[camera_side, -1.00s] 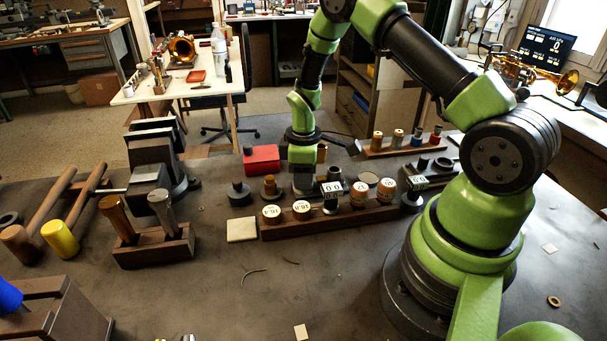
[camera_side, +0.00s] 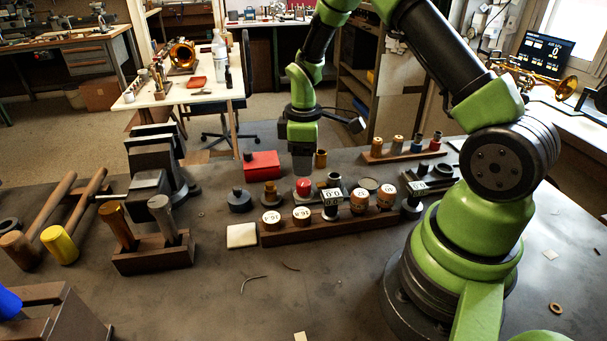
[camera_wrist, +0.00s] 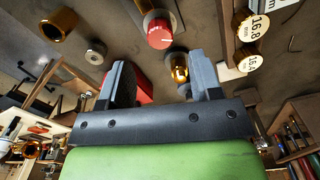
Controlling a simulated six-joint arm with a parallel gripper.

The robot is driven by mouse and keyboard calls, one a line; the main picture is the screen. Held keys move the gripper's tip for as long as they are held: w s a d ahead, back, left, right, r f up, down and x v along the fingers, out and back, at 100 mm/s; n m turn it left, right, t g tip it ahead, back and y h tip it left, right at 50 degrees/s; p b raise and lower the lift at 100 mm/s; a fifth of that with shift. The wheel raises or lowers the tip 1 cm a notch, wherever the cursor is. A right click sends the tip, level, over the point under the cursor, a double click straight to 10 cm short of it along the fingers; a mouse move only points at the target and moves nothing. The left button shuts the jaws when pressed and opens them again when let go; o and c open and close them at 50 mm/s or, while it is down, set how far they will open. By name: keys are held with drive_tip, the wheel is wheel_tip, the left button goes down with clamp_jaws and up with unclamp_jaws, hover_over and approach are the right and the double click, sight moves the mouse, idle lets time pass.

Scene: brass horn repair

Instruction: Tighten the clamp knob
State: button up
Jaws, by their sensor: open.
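The red-topped clamp knob (camera_side: 304,186) stands upright on the bench behind the wooden rack. It also shows near the top of the wrist view as a round red cap (camera_wrist: 159,36) on a grey body. My gripper (camera_side: 302,172) hangs just above the knob in the side view, pointing down. In the wrist view its two grey fingers (camera_wrist: 160,72) are spread apart with nothing held between them. The knob lies beyond the fingertips in that view and is not between them. Whether the fingertips touch anything is hard to tell from the side.
A wooden rack (camera_side: 285,234) with numbered plugs and a gauge (camera_side: 333,197) stands close in front of the knob. A red box (camera_side: 262,163), a brass fitting (camera_side: 270,195) and a brass cylinder (camera_side: 320,158) are nearby. The bench front is mostly clear.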

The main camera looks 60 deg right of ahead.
sight(304, 182)
wheel_tip(304, 182, up, 4)
drive_tip(key=shift+f, duration=0.1)
wheel_tip(304, 182, down, 10)
drive_tip(key=n+g+h, duration=0.1)
drive_tip(key=n+h, duration=0.1)
drive_tip(key=n, duration=0.1)
drive_tip(key=n+g+h, duration=0.1)
drive_tip(key=n, duration=0.2)
drive_tip(key=shift+f+h, duration=0.2)
drive_tip(key=shift+h, duration=0.2)
drive_tip(key=shift+c, duration=0.4)
